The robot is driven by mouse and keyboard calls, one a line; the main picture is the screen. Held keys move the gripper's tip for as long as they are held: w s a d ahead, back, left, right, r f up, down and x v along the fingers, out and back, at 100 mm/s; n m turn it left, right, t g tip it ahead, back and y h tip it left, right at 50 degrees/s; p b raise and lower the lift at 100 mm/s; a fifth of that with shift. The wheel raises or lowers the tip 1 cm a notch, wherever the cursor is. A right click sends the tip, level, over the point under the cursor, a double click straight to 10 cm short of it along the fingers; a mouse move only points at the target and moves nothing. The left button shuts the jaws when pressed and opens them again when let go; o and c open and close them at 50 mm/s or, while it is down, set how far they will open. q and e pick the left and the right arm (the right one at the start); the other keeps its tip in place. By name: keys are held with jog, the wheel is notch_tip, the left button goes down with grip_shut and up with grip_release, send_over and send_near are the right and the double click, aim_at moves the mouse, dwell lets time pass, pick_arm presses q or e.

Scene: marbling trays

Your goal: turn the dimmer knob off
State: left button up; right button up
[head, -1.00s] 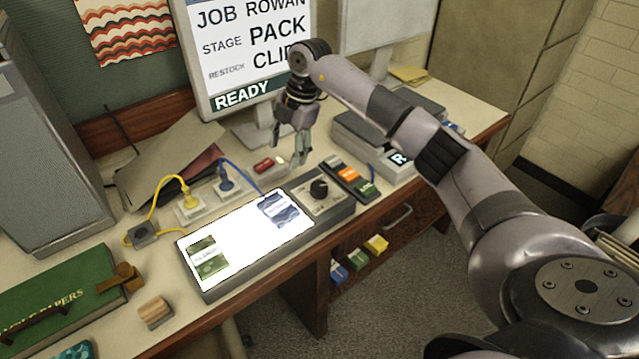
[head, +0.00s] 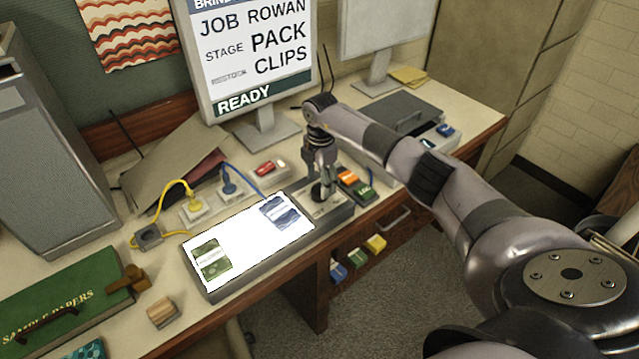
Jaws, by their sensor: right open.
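The black dimmer knob (head: 317,194) stands on the control plate at the right end of the lit light panel (head: 216,292). The panel glows bright white. My right gripper (head: 323,193) points down over the knob, its open fingers at the knob and partly hiding it. I cannot tell whether the fingers touch it. My left gripper is not in view.
Green and blue patterned papers lie on the panel. Orange and green blocks (head: 349,178) sit close to the right of the gripper. A monitor (head: 250,60) stands behind. Yellow and blue cables (head: 229,181) plug in at the back left.

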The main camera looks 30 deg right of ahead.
aim_at(319, 190)
jog(key=shift+f, duration=1.65)
jog(key=c, duration=1.2)
jog(key=shift+o, duration=0.2)
